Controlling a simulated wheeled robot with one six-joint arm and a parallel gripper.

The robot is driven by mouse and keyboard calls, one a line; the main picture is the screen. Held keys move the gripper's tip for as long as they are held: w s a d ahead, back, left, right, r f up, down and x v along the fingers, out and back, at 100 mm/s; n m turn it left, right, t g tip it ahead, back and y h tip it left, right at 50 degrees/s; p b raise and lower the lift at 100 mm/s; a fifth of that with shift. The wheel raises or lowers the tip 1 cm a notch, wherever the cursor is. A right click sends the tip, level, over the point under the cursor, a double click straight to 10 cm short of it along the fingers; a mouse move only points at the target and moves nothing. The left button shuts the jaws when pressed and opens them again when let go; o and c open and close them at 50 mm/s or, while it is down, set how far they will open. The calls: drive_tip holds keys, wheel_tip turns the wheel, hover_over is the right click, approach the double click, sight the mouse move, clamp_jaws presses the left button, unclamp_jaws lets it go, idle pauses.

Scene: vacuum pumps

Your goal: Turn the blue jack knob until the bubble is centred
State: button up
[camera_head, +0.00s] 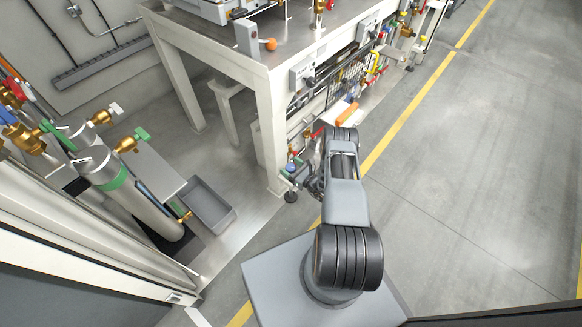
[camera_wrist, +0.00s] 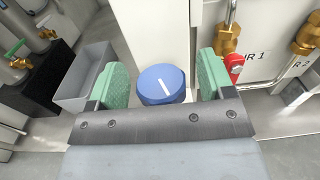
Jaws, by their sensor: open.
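The blue jack knob (camera_wrist: 162,84), round with a white line across its top, shows in the middle of the wrist view. My gripper (camera_wrist: 160,82) is open, with one green finger pad on each side of the knob and a gap to it on both sides. In the head view the blue knob (camera_head: 291,168) is small at the table's near leg, and my gripper (camera_head: 299,174) is beside it, partly hidden by my arm. I cannot make out a bubble level in either view.
A grey bin (camera_head: 208,204) stands on the floor left of the table leg (camera_head: 268,140). A gas cylinder (camera_head: 123,188) is farther left. In the wrist view, a red-handled valve (camera_wrist: 234,64) sits close to the right finger. The floor at right is clear.

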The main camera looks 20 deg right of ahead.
drive_tip(key=shift+s+d, duration=0.1)
drive_tip(key=shift+s+d, duration=0.25)
drive_tip(key=shift+s, duration=0.45)
drive_tip(key=shift+v, duration=3)
drive_tip(key=shift+r, duration=0.1)
